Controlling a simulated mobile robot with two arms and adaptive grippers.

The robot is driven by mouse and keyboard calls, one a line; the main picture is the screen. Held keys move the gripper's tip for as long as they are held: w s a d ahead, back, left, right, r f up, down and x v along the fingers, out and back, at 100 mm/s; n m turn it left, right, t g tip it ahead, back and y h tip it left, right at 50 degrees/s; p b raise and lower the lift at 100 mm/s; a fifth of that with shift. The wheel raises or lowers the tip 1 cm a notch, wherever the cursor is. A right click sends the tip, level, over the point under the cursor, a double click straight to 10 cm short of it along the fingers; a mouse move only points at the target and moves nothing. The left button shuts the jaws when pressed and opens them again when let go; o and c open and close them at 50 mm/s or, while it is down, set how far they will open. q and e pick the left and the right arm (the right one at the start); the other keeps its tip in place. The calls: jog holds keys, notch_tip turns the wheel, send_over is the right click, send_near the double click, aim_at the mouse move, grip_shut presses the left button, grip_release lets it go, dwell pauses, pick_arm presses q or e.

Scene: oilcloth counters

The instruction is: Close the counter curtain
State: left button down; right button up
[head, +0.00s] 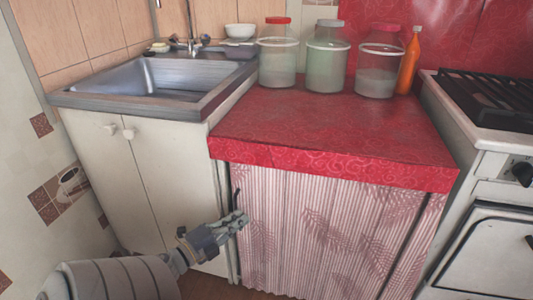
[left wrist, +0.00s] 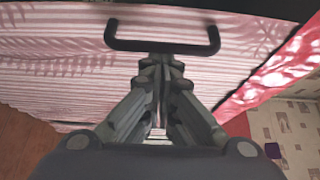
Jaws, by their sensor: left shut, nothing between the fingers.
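The counter curtain (head: 310,225) is pink and white striped with a leaf pattern. It hangs under the red counter cover and spans most of the front; it fills much of the left wrist view (left wrist: 60,55). A thin dark handle (head: 235,190) is at its left edge; the left wrist view shows it as a black bar handle (left wrist: 210,42). My left gripper (head: 240,219) is shut and empty, in front of the curtain's left edge by the handle. Its fingertips (left wrist: 162,62) overlap the bar in view; I cannot tell whether they touch. My right gripper is not in view.
The red-covered counter (head: 330,125) holds several jars and an orange bottle (head: 409,65). A sink cabinet (head: 165,170) stands left, a white stove (head: 490,200) right. Dark strips show beside the curtain's right part (head: 405,250).

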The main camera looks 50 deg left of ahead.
pick_arm(q)
jog(key=shift+s+a, duration=0.7)
jog(key=shift+a, duration=0.35)
jog(key=shift+s+a, duration=0.65)
jog(key=shift+a, duration=0.35)
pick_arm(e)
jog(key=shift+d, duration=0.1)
